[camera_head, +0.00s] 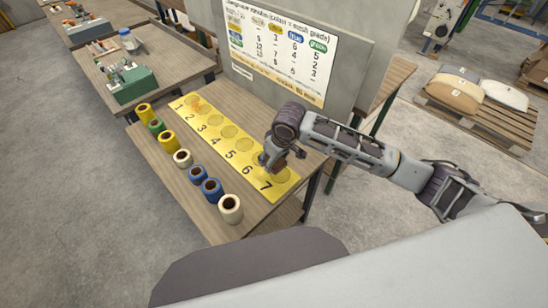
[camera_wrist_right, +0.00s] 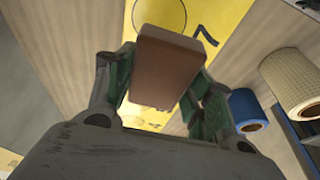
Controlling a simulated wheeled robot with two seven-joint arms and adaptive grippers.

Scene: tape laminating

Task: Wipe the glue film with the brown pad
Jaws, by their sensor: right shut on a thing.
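The glue film is a long yellow strip (camera_head: 222,138) on the wooden table, with a row of circles numbered 1 to 7. It also shows in the right wrist view (camera_wrist_right: 215,18). My right gripper (camera_head: 268,160) is over the strip near numbers 6 and 7 in the head view. In the right wrist view my right gripper (camera_wrist_right: 160,85) is shut on the brown pad (camera_wrist_right: 165,65), a block held between its two fingers. The pad is mostly hidden by the gripper in the head view. I cannot tell whether the pad touches the film. My left gripper is not in view.
Several tape rolls, yellow, green, cream and blue, stand in a row along the table's near left side, ending with a cream roll (camera_head: 230,209). A sign board (camera_head: 281,45) stands behind the strip.

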